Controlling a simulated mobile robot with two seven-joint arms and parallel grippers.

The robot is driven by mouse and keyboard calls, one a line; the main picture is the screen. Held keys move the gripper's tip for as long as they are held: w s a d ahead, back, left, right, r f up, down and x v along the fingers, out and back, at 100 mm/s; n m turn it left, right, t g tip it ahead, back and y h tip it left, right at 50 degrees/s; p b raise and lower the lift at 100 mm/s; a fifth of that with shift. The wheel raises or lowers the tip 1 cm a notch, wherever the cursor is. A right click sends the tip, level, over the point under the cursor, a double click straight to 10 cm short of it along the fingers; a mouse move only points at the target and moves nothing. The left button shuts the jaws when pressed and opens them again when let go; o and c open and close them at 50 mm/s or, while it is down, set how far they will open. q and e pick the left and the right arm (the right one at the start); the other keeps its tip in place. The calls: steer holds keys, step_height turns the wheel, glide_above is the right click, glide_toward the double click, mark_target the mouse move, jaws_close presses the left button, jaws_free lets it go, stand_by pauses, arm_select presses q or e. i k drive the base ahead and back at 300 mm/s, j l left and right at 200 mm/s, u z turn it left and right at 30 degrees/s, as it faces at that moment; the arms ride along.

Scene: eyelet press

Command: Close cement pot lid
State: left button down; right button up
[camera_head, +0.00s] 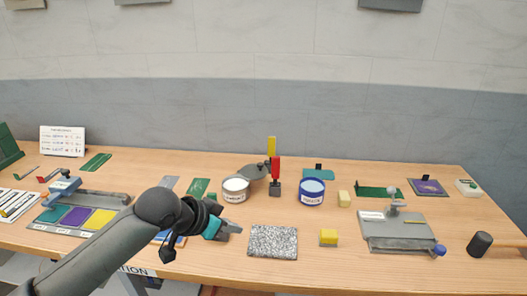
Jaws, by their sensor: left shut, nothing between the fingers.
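A white pot (235,190) with a small label stands in the middle of the table. A second pot with a blue body and label (312,192) stands to its right. The labels are too small to read surely, so I cannot tell which is the cement pot. A grey rounded lid-like piece (254,172) lies behind and right of the white pot, and the white pot's top looks uncovered. My left gripper (235,228) is shut and empty, in front of the white pot and apart from it. My right gripper is not in view.
A red-handled tool (275,173) stands between the pots. A speckled slab (273,242) and a yellow block (328,237) lie at the front. A grey press-like device (399,230) and a dark mallet (480,243) are at the right. Coloured pads (76,217) lie at the left.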

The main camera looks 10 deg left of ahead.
mark_target(252, 171)
steer(key=i, duration=1.25)
